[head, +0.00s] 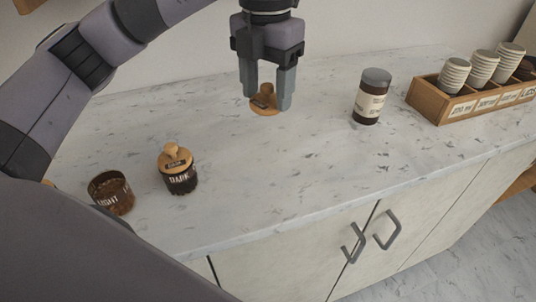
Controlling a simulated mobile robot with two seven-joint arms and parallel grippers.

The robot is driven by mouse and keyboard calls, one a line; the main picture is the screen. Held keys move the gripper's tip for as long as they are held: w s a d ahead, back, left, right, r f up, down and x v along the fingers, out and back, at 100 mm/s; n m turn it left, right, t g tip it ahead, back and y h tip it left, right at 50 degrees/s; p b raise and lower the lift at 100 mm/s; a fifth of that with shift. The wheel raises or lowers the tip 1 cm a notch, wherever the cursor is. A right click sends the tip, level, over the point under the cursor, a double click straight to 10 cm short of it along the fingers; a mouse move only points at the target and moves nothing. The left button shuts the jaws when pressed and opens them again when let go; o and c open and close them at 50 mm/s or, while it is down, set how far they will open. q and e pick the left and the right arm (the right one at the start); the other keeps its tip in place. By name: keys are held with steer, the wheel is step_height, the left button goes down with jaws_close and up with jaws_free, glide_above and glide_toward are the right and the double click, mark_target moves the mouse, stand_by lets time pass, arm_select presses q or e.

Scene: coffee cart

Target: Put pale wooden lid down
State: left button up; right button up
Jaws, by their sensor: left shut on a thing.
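A pale wooden lid (263,107) with a small dark label is between the fingers of my left gripper (265,96). My left gripper points down and is shut on the lid's knob. The lid is over the back middle of the marble counter; I cannot tell whether it touches the surface. An open jar marked LIGHT (112,194), with brown contents, stands at the left without a lid. A jar marked DARK (181,180) stands beside it with its own wooden lid (175,157) on. My right gripper is not in view.
A dark jar with a grey cap (370,97) stands right of the gripper. A wooden box (431,103) with stacked cups (481,68) is at the back right. The counter (290,170) is clear in the middle. Its front edge is above cabinet doors.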

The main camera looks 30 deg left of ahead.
mark_target(267, 165)
arm_select(q)
step_height(267, 165, down, 14)
steer(key=shift+f, duration=0.15)
steer(key=o, duration=1)
step_height(267, 165, up, 12)
steer(key=shift+r, duration=0.2)
steer(key=shift+f, duration=0.1)
stand_by(0.5)
